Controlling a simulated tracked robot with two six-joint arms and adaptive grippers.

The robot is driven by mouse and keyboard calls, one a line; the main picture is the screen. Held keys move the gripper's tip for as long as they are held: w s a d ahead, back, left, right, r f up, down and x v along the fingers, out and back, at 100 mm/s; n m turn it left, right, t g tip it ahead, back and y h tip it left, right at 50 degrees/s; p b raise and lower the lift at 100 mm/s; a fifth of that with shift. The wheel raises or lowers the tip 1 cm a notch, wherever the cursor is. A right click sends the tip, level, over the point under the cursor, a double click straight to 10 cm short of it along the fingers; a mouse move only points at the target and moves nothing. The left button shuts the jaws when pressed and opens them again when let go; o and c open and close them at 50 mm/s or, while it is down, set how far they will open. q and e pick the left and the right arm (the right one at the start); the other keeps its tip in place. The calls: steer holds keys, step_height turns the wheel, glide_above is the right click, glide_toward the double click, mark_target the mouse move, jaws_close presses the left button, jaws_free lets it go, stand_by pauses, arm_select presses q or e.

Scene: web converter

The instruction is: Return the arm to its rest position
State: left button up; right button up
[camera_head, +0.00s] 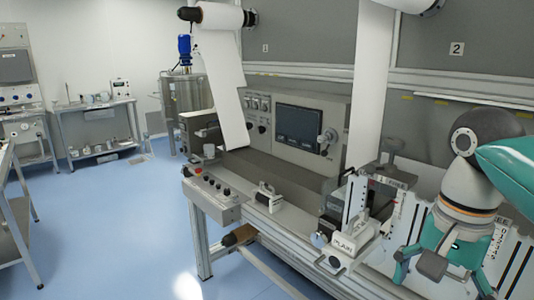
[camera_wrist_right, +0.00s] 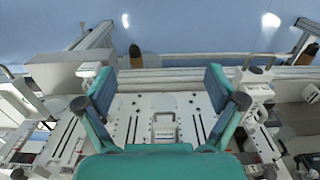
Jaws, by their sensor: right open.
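My right arm comes in from the right edge in the head view, with a teal and grey wrist bent downward. My right gripper (camera_head: 425,270) hangs over the front right part of the converter machine, near the white slotted plates (camera_head: 408,215). In the right wrist view my right gripper (camera_wrist_right: 160,90) has its two teal fingers wide apart with nothing between them. Below it lies a white plate (camera_wrist_right: 140,112) with slots and holes. I cannot tell the exact gap between fingers and plate. My left gripper is not in view.
The machine's control panel (camera_head: 217,193) and screen (camera_head: 300,125) stand left of my arm. A white web (camera_head: 222,85) hangs from a roller. An upright slotted bracket (camera_head: 356,200) stands close to the gripper's left. The blue floor (camera_head: 130,225) is open at left.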

steer(key=w+a+f+n+y, duration=0.1)
steer(key=w+a+f+n, duration=0.15)
steer(key=f, duration=0.85)
steer(key=w+a+f+n+y, duration=0.15)
steer(key=a+f, duration=0.25)
steer(key=f, duration=0.7)
steer(key=w+a+f+n, duration=0.2)
steer(key=w+a+f, duration=0.1)
steer(key=f, duration=0.8)
steer(key=s+a+f+n+y, duration=0.1)
steer(key=s+a+f, duration=0.1)
steer(key=s+f, duration=1.4)
step_height(320, 180, down, 4)
steer(key=shift+s+a+f+n+t, duration=0.1)
steer(key=shift+s+a+n+t, duration=0.05)
steer(key=shift+a+n+t, duration=0.2)
steer(key=shift+y, duration=0.25)
